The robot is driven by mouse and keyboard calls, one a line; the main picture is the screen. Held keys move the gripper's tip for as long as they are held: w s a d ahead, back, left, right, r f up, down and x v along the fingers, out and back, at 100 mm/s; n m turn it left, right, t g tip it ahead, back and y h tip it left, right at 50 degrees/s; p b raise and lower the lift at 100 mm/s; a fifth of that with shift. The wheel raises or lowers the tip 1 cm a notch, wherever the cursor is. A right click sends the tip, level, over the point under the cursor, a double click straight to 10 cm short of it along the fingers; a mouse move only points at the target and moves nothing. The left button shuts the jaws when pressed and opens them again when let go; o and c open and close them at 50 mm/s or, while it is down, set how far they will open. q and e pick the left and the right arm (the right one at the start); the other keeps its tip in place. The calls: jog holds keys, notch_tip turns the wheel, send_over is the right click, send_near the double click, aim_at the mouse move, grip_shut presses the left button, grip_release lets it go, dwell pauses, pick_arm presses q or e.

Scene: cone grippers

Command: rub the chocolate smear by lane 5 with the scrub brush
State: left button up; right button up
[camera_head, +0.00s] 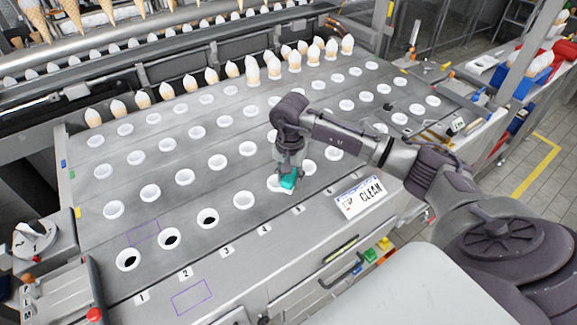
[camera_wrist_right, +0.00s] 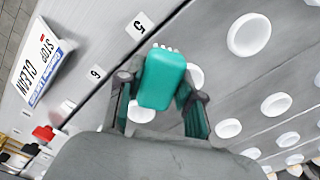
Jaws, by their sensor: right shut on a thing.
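The teal scrub brush (camera_head: 288,181) is held by my right gripper (camera_head: 289,168) low over the steel deck, beside a white ring in the front row. In the right wrist view, the brush (camera_wrist_right: 163,80) sits between the two fingers of the gripper (camera_wrist_right: 158,108), with pale bristles at its far end. Whether the bristles touch the deck is unclear. The lane 5 label (camera_wrist_right: 139,25) lies just beyond the brush; it also shows in the head view (camera_head: 299,209). I can make out no chocolate smear there; the brush and gripper may hide it. My left gripper is out of view.
Filled cones (camera_head: 253,72) stand along the back. A "STOP CLEAN" sign (camera_head: 361,195) lies right of the brush. The front edge is mostly clear.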

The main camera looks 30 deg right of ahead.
jog(key=shift+r+p, duration=0.6)
jog(key=shift+r, duration=0.95)
jog(key=shift+a, duration=0.1)
